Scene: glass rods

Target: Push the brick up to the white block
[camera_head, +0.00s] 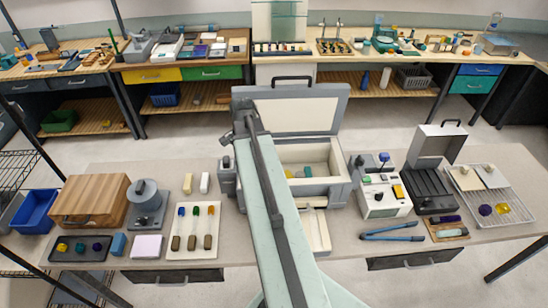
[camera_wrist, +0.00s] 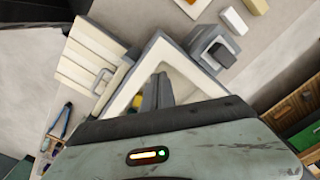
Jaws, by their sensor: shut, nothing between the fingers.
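The likely brick, a cream-yellow upright block (camera_head: 188,182), stands on the table left of the grey chest. The white block (camera_head: 205,183) stands just to its right, with a narrow gap between them. In the wrist view the white block (camera_wrist: 235,20) shows near the top, and the cream brick (camera_wrist: 259,5) is cut off by the top edge. My gripper (camera_wrist: 158,90) is shut and empty, over the pale-rimmed chest opening, apart from both blocks. In the head view my arm hides the fingers.
The open chest (camera_head: 341,188) with its raised lid stands right of the blocks. A grey latch-like unit (camera_head: 228,180) sits between chest and white block. A grey round-topped device (camera_head: 147,205) stands left of the brick. A rod tray (camera_head: 193,252) lies in front. Bare table lies behind the blocks.

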